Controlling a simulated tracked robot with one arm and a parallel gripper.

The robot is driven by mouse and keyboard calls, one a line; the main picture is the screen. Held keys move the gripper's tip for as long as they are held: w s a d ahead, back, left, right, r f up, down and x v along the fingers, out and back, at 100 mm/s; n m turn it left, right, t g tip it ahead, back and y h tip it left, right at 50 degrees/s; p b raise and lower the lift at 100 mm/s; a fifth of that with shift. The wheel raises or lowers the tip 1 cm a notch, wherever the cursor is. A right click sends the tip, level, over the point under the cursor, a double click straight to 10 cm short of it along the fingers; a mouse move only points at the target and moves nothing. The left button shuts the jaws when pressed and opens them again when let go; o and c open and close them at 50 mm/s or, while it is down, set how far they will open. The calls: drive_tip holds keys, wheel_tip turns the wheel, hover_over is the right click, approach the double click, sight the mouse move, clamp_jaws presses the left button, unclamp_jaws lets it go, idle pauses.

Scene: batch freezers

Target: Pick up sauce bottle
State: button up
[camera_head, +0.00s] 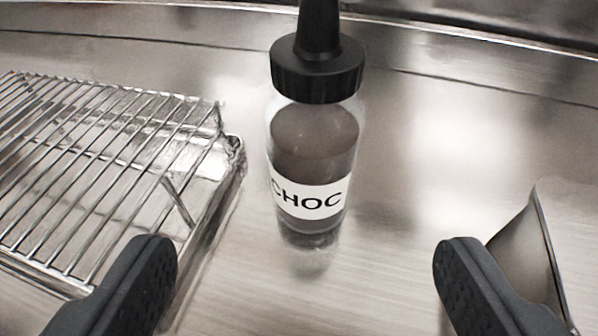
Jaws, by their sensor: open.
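A sauce bottle (313,150) stands upright on the metal counter, near the middle of the view. It is clear with brown sauce inside, a black ribbed cap with a nozzle, and a white label reading "CHOC". The nozzle tip is cut off by the top edge. My gripper (302,260) is open and empty, with one dark finger at the lower left and one at the lower right. The bottle stands ahead of the gap between the fingers, and neither finger appears to touch it.
A wire rack on a metal tray (232,178) lies to the left, its edge close to the bottle and the left finger. A metal, flared object (530,255) stands at the lower right, partly behind the right finger. The counter (420,170) right of the bottle is clear.

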sight(315, 162)
drive_tip(key=x, duration=0.6)
drive_tip(key=shift+w+f, duration=0.2)
drive_tip(key=shift+w, duration=0.05)
drive_tip(key=shift+d+x, duration=0.15)
drive_tip(key=shift+x, duration=1)
drive_tip(key=shift+d+x, duration=0.15)
drive_tip(key=shift+x, duration=0.95)
drive_tip(key=shift+w+f, duration=0.3)
drive_tip(key=shift+w, duration=0.05)
drive_tip(key=c, duration=1.2)
drive_tip(key=shift+o, duration=0.2)
drive_tip(key=shift+r, duration=0.2)
